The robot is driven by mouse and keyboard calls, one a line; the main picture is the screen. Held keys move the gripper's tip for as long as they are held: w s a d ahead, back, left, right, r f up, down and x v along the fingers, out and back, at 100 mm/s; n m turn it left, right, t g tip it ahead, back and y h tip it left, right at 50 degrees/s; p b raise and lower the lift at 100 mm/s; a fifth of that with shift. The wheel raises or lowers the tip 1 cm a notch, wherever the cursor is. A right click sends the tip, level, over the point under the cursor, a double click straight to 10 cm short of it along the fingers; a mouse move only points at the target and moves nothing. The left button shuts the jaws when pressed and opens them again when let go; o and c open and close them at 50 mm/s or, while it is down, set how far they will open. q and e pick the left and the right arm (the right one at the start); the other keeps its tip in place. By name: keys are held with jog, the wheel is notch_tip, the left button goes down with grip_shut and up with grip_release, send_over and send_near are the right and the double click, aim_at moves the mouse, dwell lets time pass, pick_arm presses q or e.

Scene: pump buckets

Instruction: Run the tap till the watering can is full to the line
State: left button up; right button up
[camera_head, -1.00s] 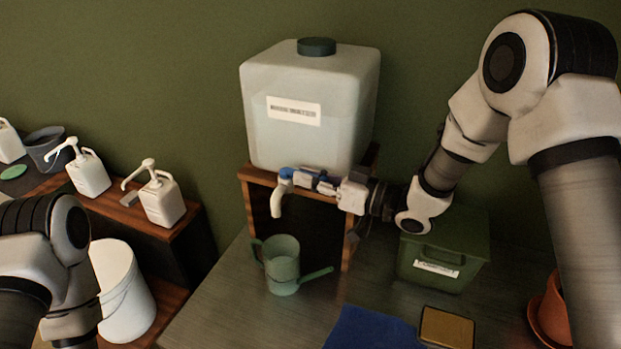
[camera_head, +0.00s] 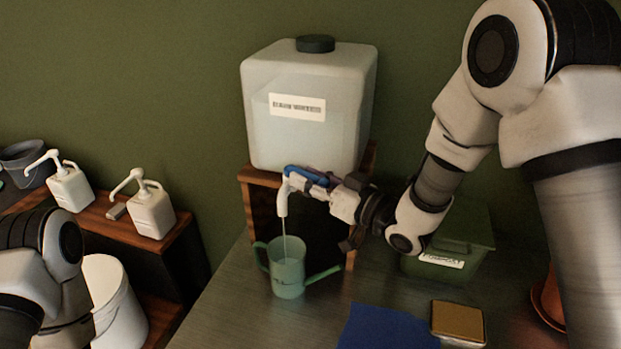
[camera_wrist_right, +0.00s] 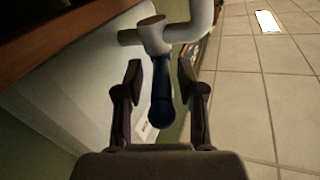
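The green watering can (camera_head: 288,276) stands upright on the grey table under the tap spout (camera_head: 282,200). A thin stream of water (camera_head: 284,240) runs from the spout into the can's open top. The water level and any line in the can cannot be made out. My right gripper (camera_head: 318,187) is at the tap's blue lever (camera_head: 300,172). In the right wrist view the blue lever (camera_wrist_right: 163,95) lies between the two fingers of my right gripper (camera_wrist_right: 160,68), with a gap on each side. My left arm is at the left edge; its gripper is out of view.
The translucent water tank (camera_head: 310,130) sits on a wooden stand (camera_head: 247,174) behind the can. A green box (camera_head: 460,238), blue cloth (camera_head: 385,328) and brown-topped tin (camera_head: 458,322) are to the right. White pump bottles (camera_head: 152,212) and a white bucket (camera_head: 115,310) are left.

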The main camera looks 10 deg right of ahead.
jog(key=v, duration=1.2)
jog(key=shift+c, duration=0.2)
